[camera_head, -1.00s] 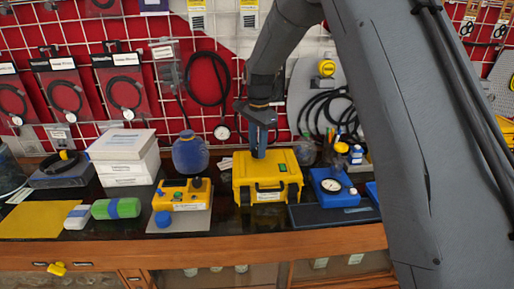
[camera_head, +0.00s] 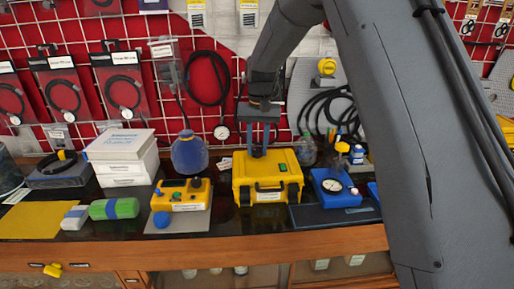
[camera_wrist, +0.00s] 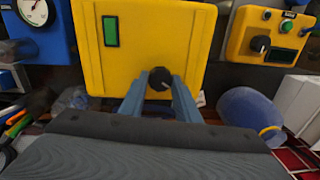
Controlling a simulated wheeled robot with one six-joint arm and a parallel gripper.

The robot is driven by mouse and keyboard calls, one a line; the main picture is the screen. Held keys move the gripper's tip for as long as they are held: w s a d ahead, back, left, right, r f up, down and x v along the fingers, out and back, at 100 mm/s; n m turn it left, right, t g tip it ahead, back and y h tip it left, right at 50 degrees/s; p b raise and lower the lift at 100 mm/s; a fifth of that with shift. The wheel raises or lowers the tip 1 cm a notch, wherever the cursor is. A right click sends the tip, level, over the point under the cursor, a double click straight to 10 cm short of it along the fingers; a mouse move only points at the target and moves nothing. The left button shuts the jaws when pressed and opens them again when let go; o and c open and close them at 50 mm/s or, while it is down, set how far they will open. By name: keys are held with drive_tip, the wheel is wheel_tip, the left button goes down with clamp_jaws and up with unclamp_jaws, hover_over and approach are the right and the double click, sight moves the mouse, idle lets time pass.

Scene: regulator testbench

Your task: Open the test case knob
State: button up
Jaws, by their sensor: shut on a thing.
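The yellow test case (camera_head: 268,172) stands on the dark bench top with its lid down and black latches on its front. Its top fills the middle of the wrist view (camera_wrist: 150,35), with a green label on it. The black test case knob (camera_wrist: 160,79) sits near the edge of that top. My gripper (camera_wrist: 160,86) reaches down from above with one blue-grey finger on each side of the knob, shut on it. In the head view my gripper (camera_head: 259,153) stands upright over the case's rear; the knob is hidden there.
A yellow box with a black knob (camera_head: 181,195) and a blue rounded vessel (camera_head: 189,154) stand left of the case. A blue gauge box (camera_head: 333,187) stands close on its right. White boxes (camera_head: 124,155) are further left. Hoses hang on the wall grid behind.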

sight(258, 150)
drive_tip(key=n, duration=0.6)
drive_tip(key=shift+w+r+b, duration=0.1)
drive_tip(key=shift+b, duration=0.25)
idle(0.4)
drive_tip(key=o, duration=1)
drive_tip(key=shift+o, duration=0.2)
drive_tip(key=shift+d+r+b, duration=0.1)
drive_tip(key=shift+r+b, duration=1.05)
drive_tip(key=shift+r, duration=2.75)
